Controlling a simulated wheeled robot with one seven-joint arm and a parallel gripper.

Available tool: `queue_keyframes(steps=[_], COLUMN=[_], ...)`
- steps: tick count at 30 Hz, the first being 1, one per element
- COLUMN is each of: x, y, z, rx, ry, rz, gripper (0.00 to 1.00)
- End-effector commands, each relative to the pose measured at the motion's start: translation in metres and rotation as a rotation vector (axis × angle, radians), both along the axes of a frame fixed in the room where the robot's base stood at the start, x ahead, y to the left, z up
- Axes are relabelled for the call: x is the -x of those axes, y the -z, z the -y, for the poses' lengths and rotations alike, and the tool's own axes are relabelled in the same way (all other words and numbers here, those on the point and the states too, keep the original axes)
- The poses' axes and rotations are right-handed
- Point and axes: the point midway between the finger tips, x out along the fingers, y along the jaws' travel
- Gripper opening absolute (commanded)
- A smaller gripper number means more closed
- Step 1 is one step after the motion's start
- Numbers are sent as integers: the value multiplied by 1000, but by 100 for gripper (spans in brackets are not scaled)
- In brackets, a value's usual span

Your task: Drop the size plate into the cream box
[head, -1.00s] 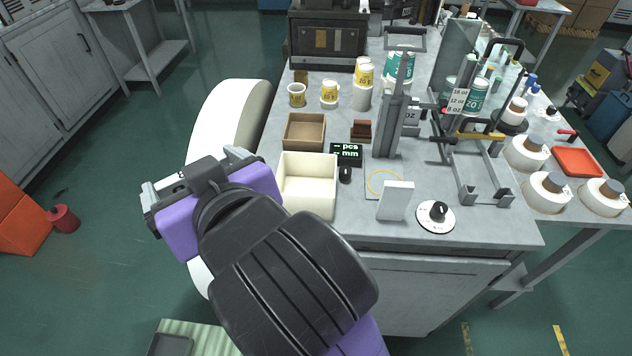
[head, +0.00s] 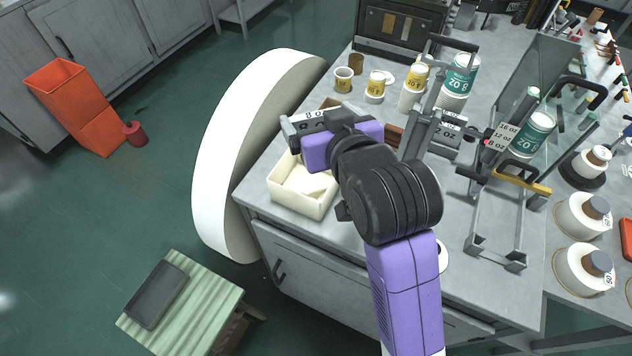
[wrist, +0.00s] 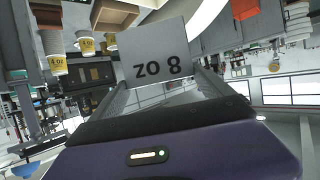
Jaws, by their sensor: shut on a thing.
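The size plate (head: 318,113) is a small grey rectangle with dark "8 OZ" lettering. It fills the space between the fingers in the wrist view (wrist: 153,50), where its lettering is upside down. My gripper (head: 316,126) is shut on the plate, with a finger along each side in the wrist view (wrist: 160,90). The cream box (head: 292,206) is open-topped and stands at the bench's near left corner. In the head view, my gripper and the plate appear over the box's far side and the brown tray. Their height above the box is hard to tell. My wrist hides part of the box.
The brown tray (head: 329,103) is mostly hidden behind my gripper. Several paper cups (head: 375,87) stand farther back. A metal frame with a size label (head: 500,136) stands to the right. A large white rounded body (head: 213,185) sits left of the bench.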

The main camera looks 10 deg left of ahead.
Motion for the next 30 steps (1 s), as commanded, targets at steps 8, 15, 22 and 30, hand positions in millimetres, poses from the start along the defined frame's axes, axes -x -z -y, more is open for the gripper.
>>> queue_keyframes(steps=[8, 15, 22, 30], x=[1, 1, 1, 1], y=[34, 52, 53, 53], z=[0, 0, 0, 0], rx=[0, 0, 0, 0], ry=[0, 1, 1, 1], rz=[1, 1, 1, 0], gripper=[46, 46, 46, 100])
